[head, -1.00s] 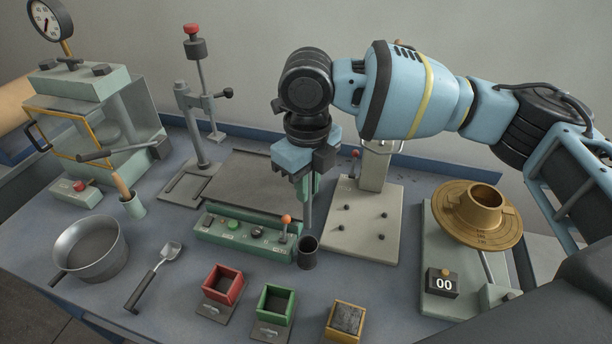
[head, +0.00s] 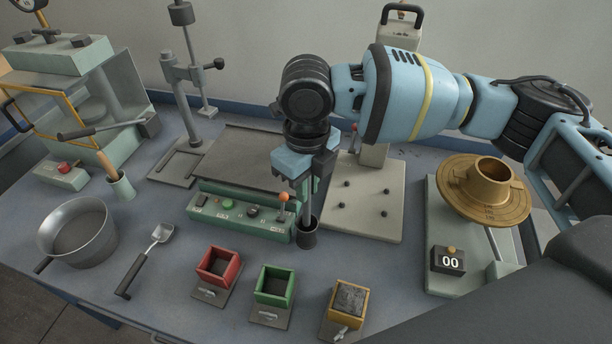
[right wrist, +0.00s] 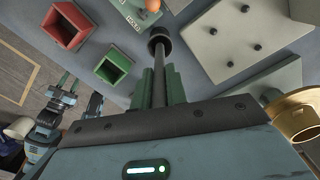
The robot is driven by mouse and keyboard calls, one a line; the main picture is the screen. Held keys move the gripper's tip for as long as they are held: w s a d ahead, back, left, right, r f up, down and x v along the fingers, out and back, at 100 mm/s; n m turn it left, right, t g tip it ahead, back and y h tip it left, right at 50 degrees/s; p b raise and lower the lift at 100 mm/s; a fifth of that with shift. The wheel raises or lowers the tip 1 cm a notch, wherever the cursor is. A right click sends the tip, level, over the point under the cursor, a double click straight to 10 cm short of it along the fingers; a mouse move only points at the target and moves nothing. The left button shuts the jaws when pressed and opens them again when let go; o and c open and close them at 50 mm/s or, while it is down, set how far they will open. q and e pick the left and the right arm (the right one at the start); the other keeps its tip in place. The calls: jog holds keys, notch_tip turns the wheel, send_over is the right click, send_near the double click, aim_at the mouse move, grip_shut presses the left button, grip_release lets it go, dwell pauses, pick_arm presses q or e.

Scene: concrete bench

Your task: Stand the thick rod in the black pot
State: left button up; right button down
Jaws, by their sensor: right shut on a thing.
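The thick rod (head: 307,201) is a grey upright bar. My right gripper (head: 307,178) is shut on its upper part, above the black pot. The black pot (head: 307,238) is a small dark cylinder on the bench, in front of the green control panel's right end. The rod's lower end is at the pot's mouth and appears to reach inside; the depth is hidden. In the right wrist view the rod (right wrist: 158,88) runs from between the green fingers to the pot (right wrist: 160,36). My left gripper does not show in the head view.
The green panel (head: 240,215) with an orange-knobbed lever (head: 283,205) stands close left of the pot. A pale plate with pegs (head: 365,215) is close right. Red (head: 218,268), green (head: 274,289) and yellow (head: 348,300) boxes stand in front. A saucepan (head: 78,235) is far left.

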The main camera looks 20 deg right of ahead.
jog(key=shift+f+b, duration=0.3)
jog(key=shift+f, duration=1.25)
jog(key=c, duration=1.3)
grip_release()
notch_tip(320, 180, up, 8)
jog(key=shift+f, duration=0.1)
